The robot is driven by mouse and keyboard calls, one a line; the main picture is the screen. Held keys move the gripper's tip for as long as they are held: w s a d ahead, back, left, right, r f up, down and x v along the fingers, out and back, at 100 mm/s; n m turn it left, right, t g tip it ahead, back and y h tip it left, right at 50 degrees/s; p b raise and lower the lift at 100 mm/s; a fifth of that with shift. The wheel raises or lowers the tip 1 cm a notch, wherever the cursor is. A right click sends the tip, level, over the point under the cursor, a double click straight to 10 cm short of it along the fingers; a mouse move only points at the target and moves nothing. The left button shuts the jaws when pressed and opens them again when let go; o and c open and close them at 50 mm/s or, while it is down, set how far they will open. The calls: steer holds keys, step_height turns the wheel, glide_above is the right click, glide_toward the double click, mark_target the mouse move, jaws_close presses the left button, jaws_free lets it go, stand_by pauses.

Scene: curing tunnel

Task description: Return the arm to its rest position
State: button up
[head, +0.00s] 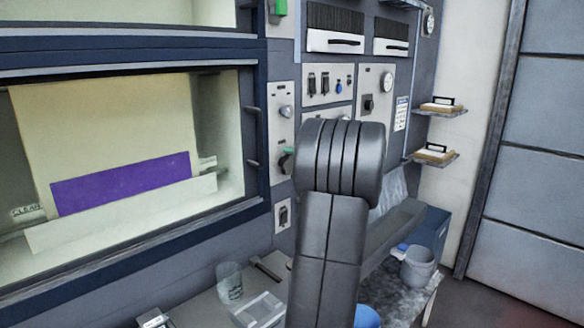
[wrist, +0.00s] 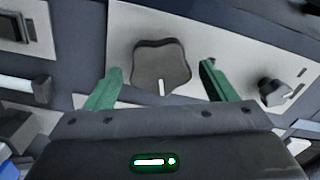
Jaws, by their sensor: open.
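My arm (head: 338,200) rises in the middle of the head view, bent at a dark, ribbed joint in front of the control panels. My gripper (wrist: 160,82) shows in the wrist view with its two green fingers spread apart and nothing held between them. A dark lobed knob (wrist: 162,66) with a white mark lies between and beyond the fingertips, with gaps visible on both sides. In the head view my gripper is mostly hidden behind the arm; a green bit shows beside a dark knob (head: 285,163), and I cannot tell whether it is a fingertip.
A lit chamber (head: 255,180) with a purple strip (head: 120,184) stands at left. Below the arm, a bench carries a clear cup (head: 230,284) and a grey bucket (head: 417,268). Small shelves (head: 440,110) hang at right. A smaller knob (wrist: 273,92) sits beside the right finger.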

steer(key=s+n+p, duration=0.1)
steer(key=n+p, duration=0.1)
steer(key=n, duration=0.1)
steer(key=s+d+n+p, duration=0.1)
steer(key=n+p, duration=0.2)
steer(key=n, duration=0.1)
steer(key=s+d+n+p, duration=0.1)
steer(key=n+p, duration=0.1)
steer(key=n, duration=0.1)
steer(key=shift+d+r+n, duration=0.15)
steer(key=shift+d+n, duration=0.1)
steer(key=shift+n, duration=0.05)
stand_by(0.6)
steer(key=shift+s+a+r, duration=0.1)
